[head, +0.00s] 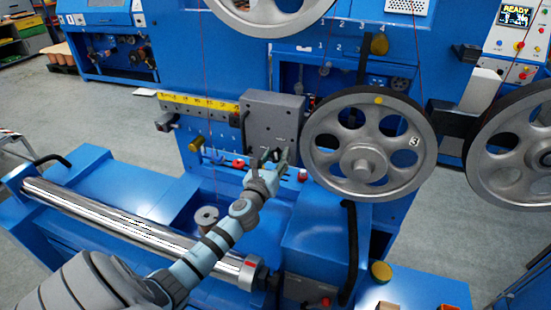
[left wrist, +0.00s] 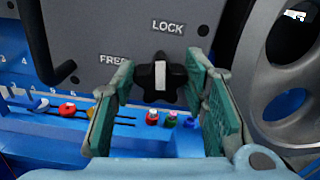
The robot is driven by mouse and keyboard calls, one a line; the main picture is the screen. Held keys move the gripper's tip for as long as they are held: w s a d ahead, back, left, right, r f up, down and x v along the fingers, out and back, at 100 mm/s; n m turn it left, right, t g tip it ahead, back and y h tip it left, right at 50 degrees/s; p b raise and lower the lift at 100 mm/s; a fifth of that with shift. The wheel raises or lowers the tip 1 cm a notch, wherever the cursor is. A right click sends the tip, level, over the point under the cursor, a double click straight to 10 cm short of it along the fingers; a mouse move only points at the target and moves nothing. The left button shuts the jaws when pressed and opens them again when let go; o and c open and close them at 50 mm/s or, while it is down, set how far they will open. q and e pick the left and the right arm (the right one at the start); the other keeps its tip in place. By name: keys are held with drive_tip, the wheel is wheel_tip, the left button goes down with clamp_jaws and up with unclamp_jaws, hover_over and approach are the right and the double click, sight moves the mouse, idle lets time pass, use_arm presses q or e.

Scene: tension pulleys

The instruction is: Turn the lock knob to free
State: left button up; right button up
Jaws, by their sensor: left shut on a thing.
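The black star-shaped lock knob (left wrist: 161,78) sits on the grey panel (head: 272,118), with a white mark on its face. The mark stands close to upright, with the word LOCK above it and FREE to its upper left in the left wrist view. My left gripper (head: 276,157) is at the lower part of the panel. In the left wrist view, its green-padded fingers (left wrist: 160,84) are on either side of the knob and shut on it. In the head view the gripper largely hides the knob. My right gripper is not in view.
A large spoked wheel (head: 324,160) stands close to the right of my gripper. A black handle (left wrist: 40,45) juts from the panel's left side. Small coloured knobs, one red (left wrist: 67,110), line the blue ledge below. A shiny roller (head: 130,225) lies at lower left.

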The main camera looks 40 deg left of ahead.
use_arm(q)
drive_tip(key=n, duration=0.4)
drive_tip(key=shift+a+f+b, duration=0.1)
drive_tip(key=shift+b, duration=0.3)
drive_tip(key=n+b, duration=0.1)
drive_tip(key=n, duration=0.3)
drive_tip(key=shift+f, duration=0.1)
drive_tip(key=n+b, duration=0.1)
drive_tip(key=n, duration=0.3)
drive_tip(key=shift+a+f+n, duration=0.1)
drive_tip(key=shift+n, duration=0.2)
drive_tip(key=shift+n+b, duration=0.7)
drive_tip(key=shift+n, duration=0.9)
drive_tip(key=o, duration=1.2)
